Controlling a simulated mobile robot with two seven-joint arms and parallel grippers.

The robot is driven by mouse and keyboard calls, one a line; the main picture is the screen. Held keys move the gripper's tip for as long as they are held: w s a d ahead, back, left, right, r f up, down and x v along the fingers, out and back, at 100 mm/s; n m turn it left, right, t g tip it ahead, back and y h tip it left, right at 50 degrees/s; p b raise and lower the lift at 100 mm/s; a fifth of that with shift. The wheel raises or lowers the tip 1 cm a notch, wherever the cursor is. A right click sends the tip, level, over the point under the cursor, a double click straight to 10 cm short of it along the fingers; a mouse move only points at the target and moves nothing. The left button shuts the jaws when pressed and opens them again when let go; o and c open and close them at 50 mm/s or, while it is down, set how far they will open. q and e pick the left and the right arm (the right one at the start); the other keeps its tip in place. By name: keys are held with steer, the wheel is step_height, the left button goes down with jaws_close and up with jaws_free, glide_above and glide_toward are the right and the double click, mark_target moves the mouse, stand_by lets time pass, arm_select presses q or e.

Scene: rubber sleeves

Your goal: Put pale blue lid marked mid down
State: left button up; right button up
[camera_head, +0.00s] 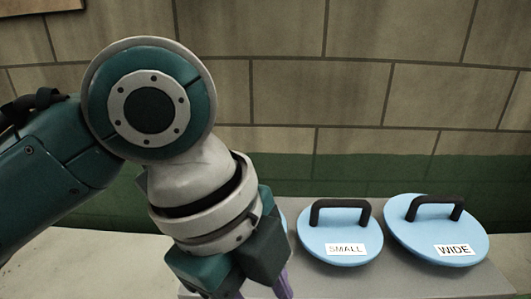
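My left gripper (262,290) reaches down in front of the grey surface at the bottom middle. Parts of its purple fingers show, but the tips are cut off by the bottom edge. I cannot see whether they hold anything. No lid marked MID can be read in this view. A sliver of a pale blue thing (284,222) shows just behind my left gripper, left of the small lid; its label and the rest of it are hidden. My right gripper is out of view.
A pale blue lid marked SMALL (345,258) and a larger one marked WIDE (425,241), both with black handles, rest on a grey slab (400,287) to the right. A block wall (420,95) with a green lower band stands behind.

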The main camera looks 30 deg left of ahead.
arm_select(q)
steer(key=s+a+f+n+y, duration=0.1)
steer(key=s+a+n, duration=0.2)
steer(key=s+n, duration=0.2)
steer(key=s+a+f+n+t+y, duration=0.1)
steer(key=s+a+n, duration=0.2)
steer(key=n, duration=0.7)
steer(key=shift+s+f+n, duration=0.4)
steer(key=shift+s, duration=0.65)
step_height(320, 180, up, 12)
steer(key=p, duration=1.1)
steer(key=shift+f, duration=0.2)
steer(key=shift+d, duration=0.1)
